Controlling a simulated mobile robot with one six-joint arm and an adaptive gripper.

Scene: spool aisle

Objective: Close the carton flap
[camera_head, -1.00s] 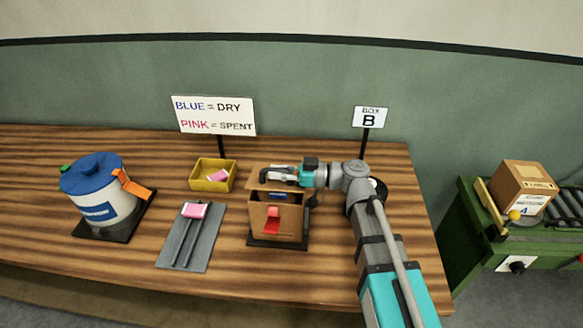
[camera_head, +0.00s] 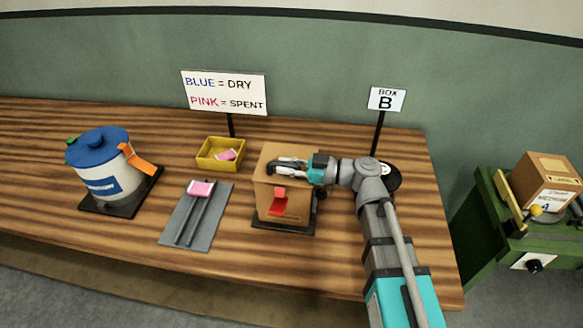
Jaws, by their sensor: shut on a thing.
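The brown carton (camera_head: 268,205) stands on a dark base on the wooden bench, with a red tab (camera_head: 279,201) on its front. Its top flap (camera_head: 285,150) lies down over the opening, and no gap into the carton shows from here. My gripper (camera_head: 272,167) reaches in from the right, low over the flap, and is shut on the flap. The fingertips are small in this view, so their exact grip on the edge is hard to see.
A yellow bin (camera_head: 210,163) with pink pieces stands behind and left of the carton. A grey tray (camera_head: 172,232) bears a pink-topped piece. A blue-lidded canister (camera_head: 112,185) stands far left. Another carton (camera_head: 548,180) is at right.

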